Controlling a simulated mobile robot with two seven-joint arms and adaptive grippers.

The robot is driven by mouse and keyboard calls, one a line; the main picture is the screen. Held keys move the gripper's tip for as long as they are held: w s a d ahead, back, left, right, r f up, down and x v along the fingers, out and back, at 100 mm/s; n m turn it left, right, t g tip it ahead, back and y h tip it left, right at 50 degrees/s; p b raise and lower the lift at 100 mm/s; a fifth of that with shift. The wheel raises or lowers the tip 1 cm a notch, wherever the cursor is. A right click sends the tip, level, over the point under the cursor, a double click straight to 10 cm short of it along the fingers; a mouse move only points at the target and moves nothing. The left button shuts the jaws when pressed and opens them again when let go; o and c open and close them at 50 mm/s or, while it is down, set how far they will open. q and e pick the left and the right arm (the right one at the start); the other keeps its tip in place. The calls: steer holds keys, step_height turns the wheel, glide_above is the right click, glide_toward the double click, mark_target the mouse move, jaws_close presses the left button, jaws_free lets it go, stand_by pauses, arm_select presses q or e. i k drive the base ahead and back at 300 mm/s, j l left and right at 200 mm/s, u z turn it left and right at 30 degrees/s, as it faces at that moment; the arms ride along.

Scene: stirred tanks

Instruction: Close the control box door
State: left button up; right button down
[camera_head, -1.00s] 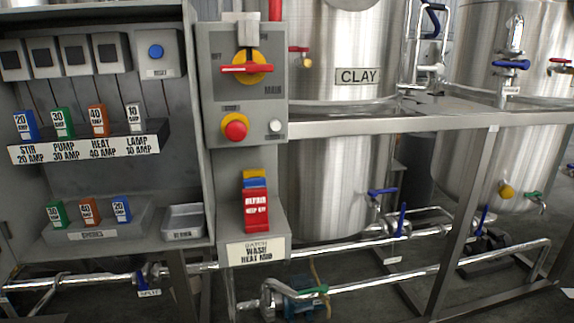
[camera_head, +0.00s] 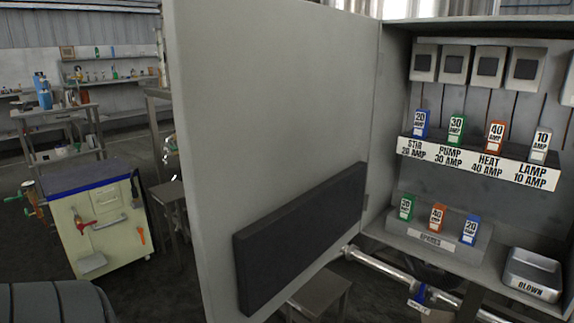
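The control box (camera_head: 400,70) is at the right in the head view, seen partly from its left. Its grey door (camera_head: 270,120) stands wide open, hinged at the box's left edge and swung out toward me. A long dark block (camera_head: 300,235) is on the door's inner face, low down. Inside the box are labelled coloured fuses on a shelf (camera_head: 475,165), spare fuses on a lower holder (camera_head: 425,245) and a metal tray marked BLOWN (camera_head: 533,275). Neither gripper shows in the view.
A pale cart with a blue-edged top (camera_head: 100,215) stands at the left. Behind it are a workbench (camera_head: 55,115) and wall shelves. A small stool (camera_head: 320,295) and pipes (camera_head: 385,268) are below the box. Dark floor lies between cart and door.

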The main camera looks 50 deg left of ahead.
mark_target(271, 99)
steer(key=j+z, duration=0.1)
steer(key=j, duration=0.45)
steer(key=k+j, duration=0.1)
steer(key=j, duration=0.5)
steer(key=k+j+z, duration=0.15)
steer(key=j, duration=0.4)
steer(key=j+z, duration=0.1)
steer(key=j, duration=0.5)
steer(key=k+j, duration=0.15)
steer(key=j, duration=0.4)
steer(key=k+j+z, duration=0.15)
steer(key=j, duration=0.4)
steer(key=k+j, duration=0.15)
steer(key=j, duration=0.4)
steer(key=k+j+z, duration=0.15)
steer(key=j, duration=0.35)
